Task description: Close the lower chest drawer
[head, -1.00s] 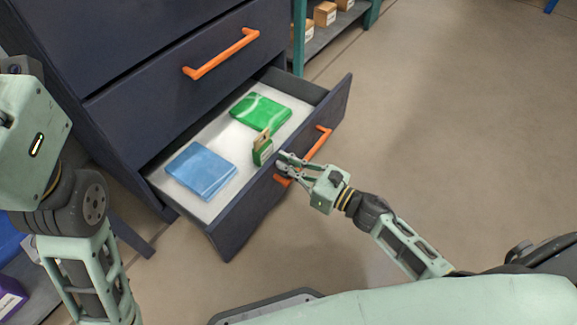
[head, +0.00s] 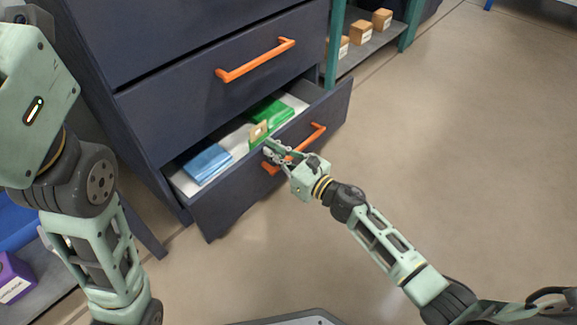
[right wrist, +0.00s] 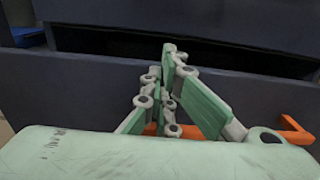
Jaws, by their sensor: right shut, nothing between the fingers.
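The lower chest drawer (head: 235,190) is dark navy and stands partly open in the head view. Its orange handle (head: 317,134) is on the front. Inside lie a blue packet (head: 207,163), a green packet (head: 270,112) and a small tan-and-green item (head: 258,131). My right gripper (head: 268,148) is shut and empty, at the drawer front by the handle. In the right wrist view the gripper (right wrist: 170,55) is in front of the drawer front (right wrist: 80,95), with the handle (right wrist: 295,130) behind it; contact is unclear. My left arm is at the left, its gripper out of view.
The closed drawer above has an orange handle (head: 255,60). A shelf (head: 355,62) with small cardboard boxes (head: 361,31) stands right of the chest. A purple box (head: 14,278) sits at the lower left. The floor (head: 470,150) on the right is clear.

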